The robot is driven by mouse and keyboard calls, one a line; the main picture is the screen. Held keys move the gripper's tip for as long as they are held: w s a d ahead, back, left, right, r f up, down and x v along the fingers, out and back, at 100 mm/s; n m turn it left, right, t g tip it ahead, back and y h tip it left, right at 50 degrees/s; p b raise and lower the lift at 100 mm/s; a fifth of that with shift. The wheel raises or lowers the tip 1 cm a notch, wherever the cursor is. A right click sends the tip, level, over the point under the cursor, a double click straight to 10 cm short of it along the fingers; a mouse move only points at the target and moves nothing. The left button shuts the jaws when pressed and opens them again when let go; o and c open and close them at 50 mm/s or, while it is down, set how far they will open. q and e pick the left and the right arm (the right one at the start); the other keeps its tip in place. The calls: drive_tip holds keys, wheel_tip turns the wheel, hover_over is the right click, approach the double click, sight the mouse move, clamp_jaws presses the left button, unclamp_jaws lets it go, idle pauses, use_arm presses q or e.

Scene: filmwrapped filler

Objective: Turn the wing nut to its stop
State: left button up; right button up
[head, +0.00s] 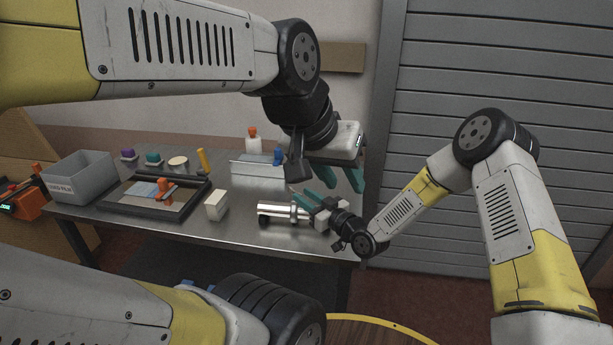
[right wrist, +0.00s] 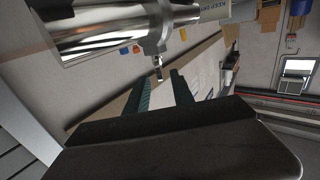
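A shiny silver cylinder (head: 272,209) lies at the table's front right; it also shows in the right wrist view (right wrist: 105,40). A collar with a small projecting tab, apparently the wing nut (right wrist: 158,66), is at its right end in the wrist view. My right gripper (right wrist: 160,76) is open, its teal fingers apart, with the tab just beyond and between the fingertips. No contact is visible. In the head view my right gripper (head: 309,200) is beside the cylinder's right end. My left gripper (head: 341,176) hangs above and behind it, teal fingers apart, empty.
A metal table (head: 240,222) carries a grey bin (head: 78,178), a dark-framed tray (head: 125,208), a cream block (head: 216,205), a white-and-orange bottle (head: 253,143) and several small coloured items. A grey slatted shutter (head: 480,60) stands behind on the right.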

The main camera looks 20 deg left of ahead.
drive_tip(key=x, duration=0.8)
drive_tip(key=shift+w+a, duration=0.1)
drive_tip(key=shift+a, duration=0.05)
drive_tip(key=shift+c, duration=0.2)
clamp_jaws()
